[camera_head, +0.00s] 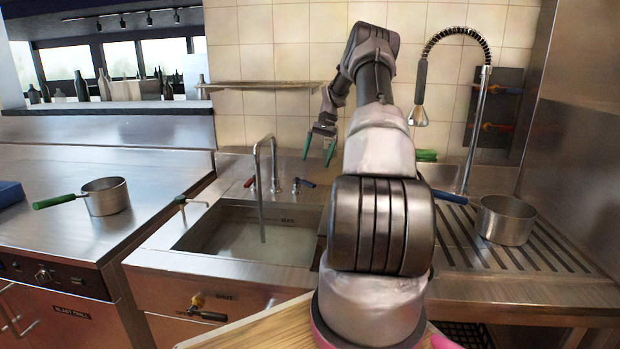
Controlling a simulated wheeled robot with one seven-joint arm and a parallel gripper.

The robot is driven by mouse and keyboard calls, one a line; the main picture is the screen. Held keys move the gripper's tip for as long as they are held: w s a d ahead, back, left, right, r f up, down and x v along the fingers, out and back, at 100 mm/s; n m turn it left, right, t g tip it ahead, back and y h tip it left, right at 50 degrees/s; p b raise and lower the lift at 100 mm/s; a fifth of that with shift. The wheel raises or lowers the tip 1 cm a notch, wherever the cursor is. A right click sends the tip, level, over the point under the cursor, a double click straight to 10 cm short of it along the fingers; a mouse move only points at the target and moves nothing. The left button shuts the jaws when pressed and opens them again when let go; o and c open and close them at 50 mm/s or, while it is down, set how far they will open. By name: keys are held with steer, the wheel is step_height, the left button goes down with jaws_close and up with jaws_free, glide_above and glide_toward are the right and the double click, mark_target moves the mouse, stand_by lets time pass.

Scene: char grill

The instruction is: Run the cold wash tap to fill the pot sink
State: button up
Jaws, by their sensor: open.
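The pot sink (190,238) is a steel basin left of my arm, with a pale grey surface inside; I cannot tell how deep any water is. A tall bent spout (274,165) stands at its back. A thin grey column (261,205) hangs from the spout into the basin and looks like running water. A blue-handled tap (304,183) sits right of the spout base, and a red-handled tap (250,182) sits left of it. My gripper (319,150) has green fingertips, spread and empty, above and slightly right of the blue handle, apart from it.
A pot (106,196) with a green handle stands on the left counter. Another pot (506,220) stands on the ribbed drainboard at right. A spray hose (418,100) hangs there, near wall valves. A yellow-handled valve (205,313) marked SHUT is below the sink. A shelf (262,85) is behind.

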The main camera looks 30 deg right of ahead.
mark_target(309, 182)
steer(key=a+f+m, duration=0.1)
steer(key=f, duration=0.1)
steer(key=f+m, duration=0.2)
steer(key=f, duration=0.1)
steer(key=a+f+m, duration=0.1)
steer(key=f, duration=0.1)
steer(key=shift+a+f+m, duration=0.2)
steer(key=shift+a+m, duration=0.1)
steer(key=shift+m, duration=0.1)
jaws_close()
